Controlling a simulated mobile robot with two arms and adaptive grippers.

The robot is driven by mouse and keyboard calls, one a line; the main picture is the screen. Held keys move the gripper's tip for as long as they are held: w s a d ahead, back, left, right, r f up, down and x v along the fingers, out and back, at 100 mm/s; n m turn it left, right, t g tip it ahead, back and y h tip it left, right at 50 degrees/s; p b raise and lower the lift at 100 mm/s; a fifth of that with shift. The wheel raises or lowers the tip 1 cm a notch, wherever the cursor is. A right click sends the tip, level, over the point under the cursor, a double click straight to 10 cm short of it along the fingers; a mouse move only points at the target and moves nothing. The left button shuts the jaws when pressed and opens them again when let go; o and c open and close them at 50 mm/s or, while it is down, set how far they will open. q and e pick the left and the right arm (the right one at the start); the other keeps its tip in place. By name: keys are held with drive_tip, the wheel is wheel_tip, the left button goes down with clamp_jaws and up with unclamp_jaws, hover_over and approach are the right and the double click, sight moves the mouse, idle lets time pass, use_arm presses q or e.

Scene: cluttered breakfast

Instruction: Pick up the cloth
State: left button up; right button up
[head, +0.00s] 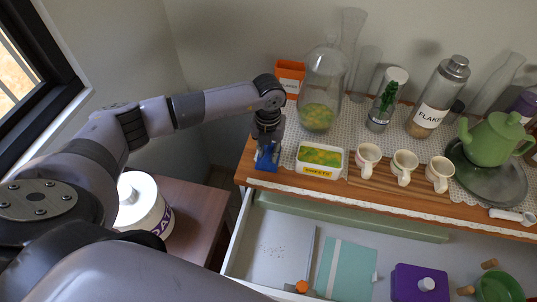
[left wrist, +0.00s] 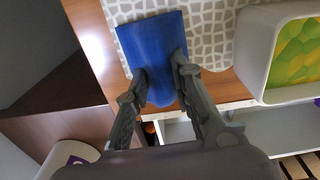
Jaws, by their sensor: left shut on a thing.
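The blue cloth (head: 265,161) is at the left front corner of the wooden cabinet top, just left of the white tub labelled SWEETS. It also shows in the left wrist view (left wrist: 155,42), where it looks flat and smooth and reaches out beyond the fingertips. My left gripper (head: 268,146) points down over this corner. In the left wrist view my left gripper (left wrist: 162,72) has its two fingers on either side of the cloth, shut on it. Whether the cloth touches the cabinet top cannot be told. My right gripper is not in view.
The SWEETS tub (head: 320,160) stands close right of the gripper. Three cups (head: 404,166), a glass jar (head: 322,92), an orange box (head: 290,76) and a green teapot (head: 495,139) crowd the top. An open drawer (head: 285,245) juts out below. A white canister (head: 142,203) stands lower left.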

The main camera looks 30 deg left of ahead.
sight(268, 151)
use_arm(q)
clamp_jaws()
drive_tip(key=shift+r, duration=0.15)
wheel_tip(268, 151, up, 20)
drive_tip(key=b, duration=0.3)
drive_tip(key=shift+o, duration=0.8)
unclamp_jaws()
clamp_jaws()
